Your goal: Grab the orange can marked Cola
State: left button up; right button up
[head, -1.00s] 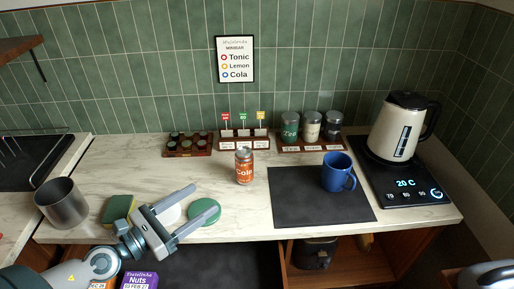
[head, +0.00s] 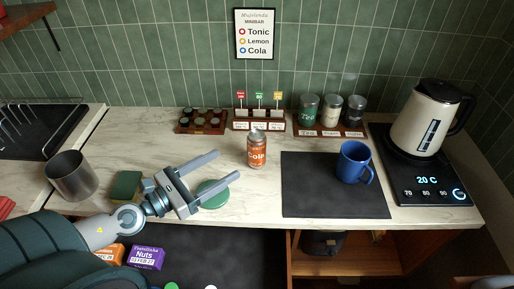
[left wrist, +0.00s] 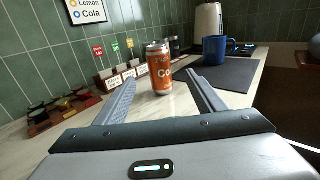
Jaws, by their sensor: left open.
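The orange can marked Cola (head: 257,149) stands upright on the marble counter, left of the dark mat. My left gripper (head: 228,164) is open and empty, to the left of the can and pointing toward it. In the left wrist view the can (left wrist: 159,68) shows upright between the two open fingers, just beyond their tips; I see no contact. My right gripper is not in view.
A blue mug (head: 354,162) stands on the dark mat (head: 310,200), right of the can. Spice jars (head: 331,110), a card rack (head: 259,120) and a kettle (head: 426,118) stand behind. A green disc (head: 213,187) lies under my left gripper; a metal pot (head: 71,176) stands left.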

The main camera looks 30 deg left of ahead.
aim_at(250, 149)
pick_arm(q)
jog(key=shift+w+d+r+p, duration=0.15)
jog(key=shift+w+d+p, duration=0.05)
jog(key=shift+w+p, duration=0.2)
jog(key=shift+w+d+r+p, duration=0.1)
jog(key=shift+w+d+p, duration=0.05)
jog(key=shift+w+p, duration=0.25)
jog(key=p+x, duration=0.5)
jog(key=x, duration=0.3)
jog(key=shift+w+d, duration=0.1)
jog(key=shift+w, duration=0.1)
jog(key=shift+w+d+f+p, duration=0.2)
jog(key=shift+w+d+p, duration=0.1)
jog(key=shift+w, duration=0.35)
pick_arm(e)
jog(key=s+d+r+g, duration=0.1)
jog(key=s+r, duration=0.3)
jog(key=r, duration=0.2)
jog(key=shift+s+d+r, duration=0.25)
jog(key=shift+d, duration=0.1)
pick_arm(q)
jog(key=shift+w+d+r+p, duration=0.15)
jog(key=shift+w+p, duration=0.15)
jog(key=shift+w, duration=0.15)
jog(key=p+x, duration=0.1)
jog(key=x, duration=0.2)
jog(key=shift+w+d, duration=0.1)
jog(key=shift+w, duration=0.55)
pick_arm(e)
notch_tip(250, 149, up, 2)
